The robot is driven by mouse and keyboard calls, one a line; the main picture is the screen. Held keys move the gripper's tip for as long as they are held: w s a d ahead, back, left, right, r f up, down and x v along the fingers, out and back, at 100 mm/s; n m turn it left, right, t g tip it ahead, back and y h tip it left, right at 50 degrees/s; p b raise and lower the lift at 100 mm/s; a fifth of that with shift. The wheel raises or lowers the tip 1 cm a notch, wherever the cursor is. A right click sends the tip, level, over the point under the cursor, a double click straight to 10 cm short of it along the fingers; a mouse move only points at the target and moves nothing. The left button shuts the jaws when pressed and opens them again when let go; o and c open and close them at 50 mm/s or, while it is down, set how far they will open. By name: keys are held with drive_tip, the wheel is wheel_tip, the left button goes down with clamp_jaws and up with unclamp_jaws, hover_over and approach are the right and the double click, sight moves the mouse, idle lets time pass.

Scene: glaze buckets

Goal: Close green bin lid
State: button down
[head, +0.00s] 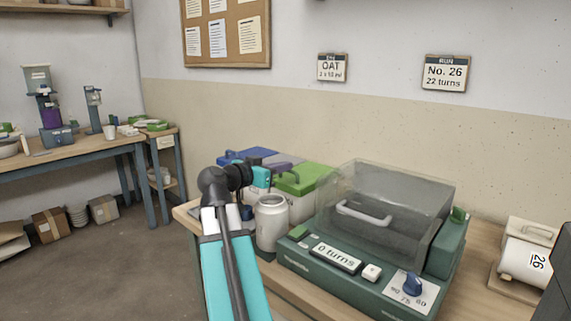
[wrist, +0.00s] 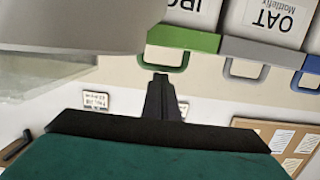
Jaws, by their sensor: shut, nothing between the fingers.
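The green lid (head: 308,178) lies across the top of its white bin, behind the white jar and left of the machine with the clear cover. Whether it sits fully down I cannot tell. In the wrist view, which is upside down, the green lid (wrist: 190,40) shows edge-on with a loop handle (wrist: 176,67) at its front. My gripper (wrist: 160,78) is shut and empty, its fingertips close to that handle in the picture; I cannot tell if they touch. In the head view my wrist hides part of the bins, and the fingertips are hard to make out.
Beside it stand bins with a grey lid (wrist: 246,49) and a blue lid (head: 246,154). The white jar (head: 271,222) stands in front of the green bin. The dark green machine (head: 345,280) with a clear cover (head: 385,205) fills the bench to the right.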

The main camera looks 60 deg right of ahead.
drive_tip(key=shift+s+a+f+b, duration=0.1)
drive_tip(key=shift+a+f+b, duration=0.15)
drive_tip(key=shift+f, duration=0.55)
drive_tip(key=shift+a+f+b, duration=0.15)
drive_tip(key=shift+f+b, duration=0.2)
drive_tip(key=shift+f, duration=0.4)
drive_tip(key=shift+a, duration=0.1)
wheel_tip(320, 180, up, 6)
drive_tip(key=p, duration=0.2)
approach(281, 177)
drive_tip(key=shift+h, duration=0.3)
drive_tip(key=s+a+r, duration=0.1)
drive_tip(key=s+a, duration=0.1)
drive_tip(key=shift+s+a+r, duration=0.35)
drive_tip(key=shift+a+r, duration=0.05)
drive_tip(key=shift+w, duration=0.1)
